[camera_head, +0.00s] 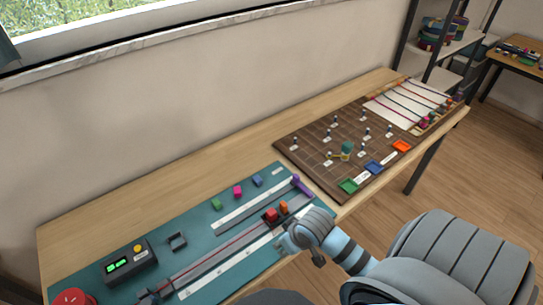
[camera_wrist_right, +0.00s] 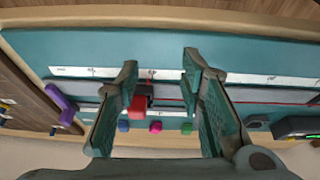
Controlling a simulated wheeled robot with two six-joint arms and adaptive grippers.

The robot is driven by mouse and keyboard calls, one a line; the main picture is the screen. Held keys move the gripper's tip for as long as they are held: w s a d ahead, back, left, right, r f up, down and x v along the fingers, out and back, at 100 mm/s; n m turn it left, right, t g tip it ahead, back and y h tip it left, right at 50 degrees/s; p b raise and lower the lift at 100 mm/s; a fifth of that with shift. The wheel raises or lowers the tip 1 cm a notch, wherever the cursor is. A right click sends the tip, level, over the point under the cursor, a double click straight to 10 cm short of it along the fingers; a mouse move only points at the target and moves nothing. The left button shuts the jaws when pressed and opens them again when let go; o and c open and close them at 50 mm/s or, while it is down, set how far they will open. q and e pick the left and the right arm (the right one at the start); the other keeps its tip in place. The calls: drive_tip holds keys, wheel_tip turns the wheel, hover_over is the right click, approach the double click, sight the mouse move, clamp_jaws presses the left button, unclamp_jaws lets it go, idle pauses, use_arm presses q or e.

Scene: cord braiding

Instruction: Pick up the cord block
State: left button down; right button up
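A small red block (camera_head: 271,215), which appears to be the cord block, sits on the long grey rail of the teal mat, and a thin dark red cord runs along that rail. An orange block (camera_head: 283,206) is beside it. My right gripper (camera_head: 290,242) is just in front of the rail. In the right wrist view the right gripper (camera_wrist_right: 160,64) is open, its two fingers apart and pointing at the mat. There the red block (camera_wrist_right: 140,104) shows between the fingers, close to the left one; I cannot tell if they touch. My left gripper is out of view.
Green (camera_head: 216,204), magenta (camera_head: 238,191) and blue (camera_head: 257,181) cubes lie behind the rail. A purple bar (camera_head: 302,186) crosses the rail's right end. A black device (camera_head: 130,262) and a red round object (camera_head: 73,299) are at left. A brown board (camera_head: 310,165) holds several pegs.

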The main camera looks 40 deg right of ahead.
drive_tip(key=p, duration=0.1)
approach(272, 212)
drive_tip(key=x, duration=0.9)
drive_tip(key=shift+r, duration=0.1)
clamp_jaws()
